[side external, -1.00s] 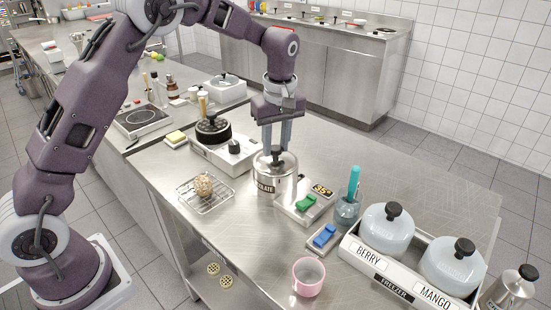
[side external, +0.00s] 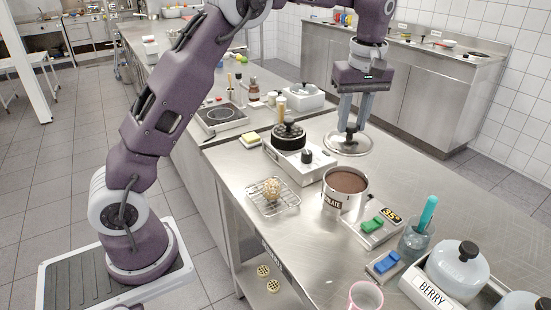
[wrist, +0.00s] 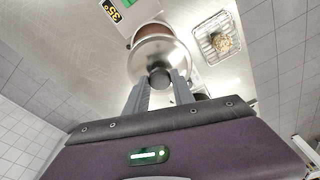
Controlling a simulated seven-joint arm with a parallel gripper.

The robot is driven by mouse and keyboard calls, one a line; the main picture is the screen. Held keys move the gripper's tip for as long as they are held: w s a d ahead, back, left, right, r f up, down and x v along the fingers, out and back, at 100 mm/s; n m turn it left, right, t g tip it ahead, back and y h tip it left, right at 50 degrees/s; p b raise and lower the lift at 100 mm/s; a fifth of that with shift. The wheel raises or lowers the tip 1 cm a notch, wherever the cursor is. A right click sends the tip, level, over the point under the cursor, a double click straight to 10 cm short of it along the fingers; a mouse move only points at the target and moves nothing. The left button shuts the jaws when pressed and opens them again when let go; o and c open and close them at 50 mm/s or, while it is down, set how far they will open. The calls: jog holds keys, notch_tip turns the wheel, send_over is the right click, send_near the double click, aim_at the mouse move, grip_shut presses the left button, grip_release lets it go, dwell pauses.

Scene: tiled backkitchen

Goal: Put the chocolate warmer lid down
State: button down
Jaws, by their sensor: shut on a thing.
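The chocolate warmer lid (side external: 352,146) is a round, shiny metal disc with a dark knob. My gripper (side external: 348,128) is shut on the knob, with the lid hanging level below the fingers. The lid is off the warmer and, in the side view, appears behind it; I cannot tell how far it is above the counter. The chocolate warmer (side external: 342,203) is a metal pot, open and holding brown chocolate. In the wrist view, the lid (wrist: 160,47) lies between my fingertips (wrist: 160,78) and partly covers the view of the warmer's chocolate (wrist: 150,31).
The counter right of the lid is clear.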

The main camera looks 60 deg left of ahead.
jog(key=s+a+f+n, duration=0.25)
jog(key=s+a, duration=0.25)
jog(key=a, duration=0.3)
jog(key=s+a+f+n+g, duration=0.1)
jog(key=s+a+f+n, duration=0.15)
jog(key=s+a, duration=0.4)
jog(key=s+a+f+n, duration=0.1)
jog(key=s+a+n, duration=0.2)
jog(key=a, duration=0.7)
jog(key=shift+n, duration=0.4)
jog(key=f, duration=0.9)
jog(key=shift+s+a+f, duration=0.15)
jog(key=shift+s+f, duration=0.25)
jog(key=shift+f, duration=0.4)
jog(key=shift+f, duration=0.1)
jog(key=c, duration=1.1)
grip_release()
